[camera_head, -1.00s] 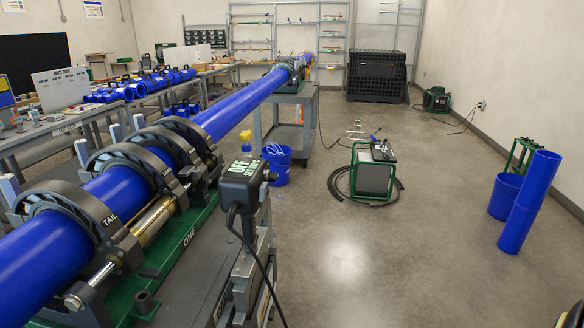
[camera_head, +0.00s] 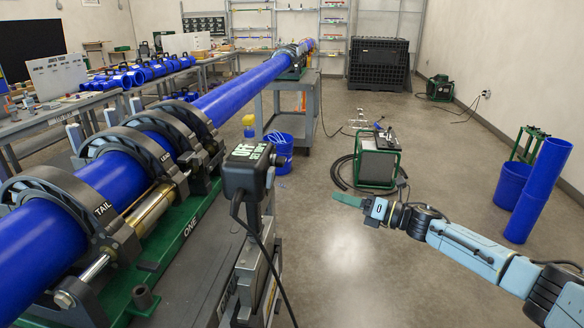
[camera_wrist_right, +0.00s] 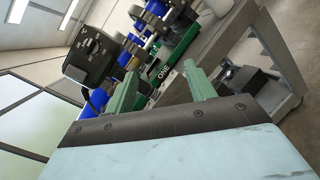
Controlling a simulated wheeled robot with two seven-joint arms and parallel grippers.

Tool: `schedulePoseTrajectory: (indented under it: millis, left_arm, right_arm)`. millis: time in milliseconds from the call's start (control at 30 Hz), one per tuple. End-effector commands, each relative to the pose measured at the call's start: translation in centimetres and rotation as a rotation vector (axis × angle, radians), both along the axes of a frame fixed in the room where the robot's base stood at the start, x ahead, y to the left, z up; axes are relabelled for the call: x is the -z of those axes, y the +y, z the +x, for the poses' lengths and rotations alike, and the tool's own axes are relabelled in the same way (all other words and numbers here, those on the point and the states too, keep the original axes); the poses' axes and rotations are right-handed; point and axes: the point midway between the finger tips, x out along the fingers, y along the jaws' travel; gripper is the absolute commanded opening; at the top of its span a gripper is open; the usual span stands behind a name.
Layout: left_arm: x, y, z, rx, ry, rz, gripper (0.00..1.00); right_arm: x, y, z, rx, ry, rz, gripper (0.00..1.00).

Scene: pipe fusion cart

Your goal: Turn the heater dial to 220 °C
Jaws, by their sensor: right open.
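The heater's black control box (camera_head: 247,168) stands on a post on the near side of the fusion cart. Its top display reads OFF with a smaller SET line whose number is too small to read surely. The dial (camera_wrist_right: 92,46) shows in the right wrist view as a dark knob on the box (camera_wrist_right: 93,55), with pale marks around it. In the head view only its edge shows, on the box's right side. My right gripper (camera_head: 348,199) is to the right of the box, apart from it. Its green fingers (camera_wrist_right: 160,85) are open and empty. My left gripper is out of view.
A black cable (camera_head: 262,255) hangs from the control box. A long blue pipe (camera_head: 240,93) lies in clamps along the cart at left. A blue bucket (camera_head: 281,151) and a green-framed unit (camera_head: 377,163) stand beyond. The floor between box and right gripper is clear.

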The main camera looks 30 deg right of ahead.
Motion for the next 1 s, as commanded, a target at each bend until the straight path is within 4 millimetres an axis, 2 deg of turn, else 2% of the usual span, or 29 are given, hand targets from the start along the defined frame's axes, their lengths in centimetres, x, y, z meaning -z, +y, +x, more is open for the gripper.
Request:
schedulePoseTrajectory:
  millis: [33, 100, 200, 300, 467, 800, 1000]
  left_arm:
    - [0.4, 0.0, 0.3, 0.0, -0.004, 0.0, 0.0]
    - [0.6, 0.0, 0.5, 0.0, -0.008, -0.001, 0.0]
    - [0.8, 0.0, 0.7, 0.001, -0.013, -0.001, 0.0]
    - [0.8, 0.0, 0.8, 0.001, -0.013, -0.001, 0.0]
    - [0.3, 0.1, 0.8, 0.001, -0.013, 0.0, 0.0]
    - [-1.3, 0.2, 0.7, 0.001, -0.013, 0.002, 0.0]
    - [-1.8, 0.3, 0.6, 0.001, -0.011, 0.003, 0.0]
  right_arm:
    - [-3.7, 0.5, -0.3, -0.084, -0.117, -0.136, 0.55]
    - [-7.3, 1.3, -1.3, -0.176, -0.246, -0.285, 0.55]
    - [-10.4, 2.1, -2.5, -0.265, -0.372, -0.428, 0.55]
    - [-11.8, 2.6, -3.2, -0.309, -0.436, -0.496, 0.55]
    - [-12.3, 3.9, -2.5, -0.322, -0.456, -0.513, 0.55]
    - [-12.4, 9.6, 1.8, -0.321, -0.454, -0.508, 0.55]
    - [-12.2, 12.1, 3.7, -0.318, -0.451, -0.509, 0.55]
